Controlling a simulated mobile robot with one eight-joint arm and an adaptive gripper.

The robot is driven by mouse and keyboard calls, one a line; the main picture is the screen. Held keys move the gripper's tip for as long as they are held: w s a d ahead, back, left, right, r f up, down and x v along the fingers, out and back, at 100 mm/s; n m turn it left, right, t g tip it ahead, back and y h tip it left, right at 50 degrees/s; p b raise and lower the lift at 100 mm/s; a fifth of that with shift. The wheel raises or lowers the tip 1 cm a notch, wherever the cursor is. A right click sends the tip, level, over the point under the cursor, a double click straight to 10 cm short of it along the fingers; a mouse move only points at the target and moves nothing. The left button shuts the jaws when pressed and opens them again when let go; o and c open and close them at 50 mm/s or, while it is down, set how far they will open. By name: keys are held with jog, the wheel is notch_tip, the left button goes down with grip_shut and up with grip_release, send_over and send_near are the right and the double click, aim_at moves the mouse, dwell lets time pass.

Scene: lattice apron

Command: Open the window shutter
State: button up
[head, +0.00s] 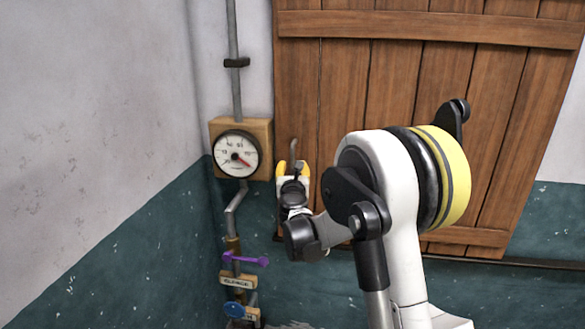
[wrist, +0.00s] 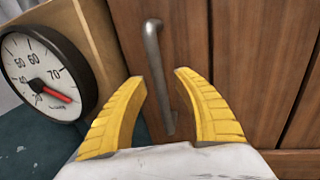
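The window shutter (head: 343,95) is a brown wooden plank panel with cross battens, and it appears closed against the wall. It also fills much of the wrist view (wrist: 255,60). Its grey metal bar handle (wrist: 153,65) stands upright near the shutter's left edge; its top shows in the head view (head: 293,148). My gripper (wrist: 161,80) is open, with its yellow fingers on either side of the handle in the picture. I cannot tell how far the handle lies beyond the fingertips. In the head view my gripper (head: 293,170) is at the shutter's lower left, partly hiding the handle.
A round gauge (head: 237,155) on a wooden block is just left of the shutter and close to my gripper. Below it are pipes with a purple lever (head: 245,260) and a blue round knob (head: 234,309). The left wall (head: 90,120) is bare.

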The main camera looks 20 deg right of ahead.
grip_shut()
jog(key=shift+d, duration=0.15)
jog(key=s+d+b, duration=0.1)
jog(key=s+d, duration=0.9)
jog(key=d, duration=0.5)
jog(key=s+d+b, duration=0.2)
jog(key=s+d, duration=0.9)
jog(key=d, duration=0.5)
jog(key=s+d+b, duration=0.1)
jog(key=s+d, duration=0.9)
jog(key=d, duration=0.5)
jog(key=shift+s+d+b, duration=0.2)
jog(key=shift+b, duration=0.1)
grip_release()
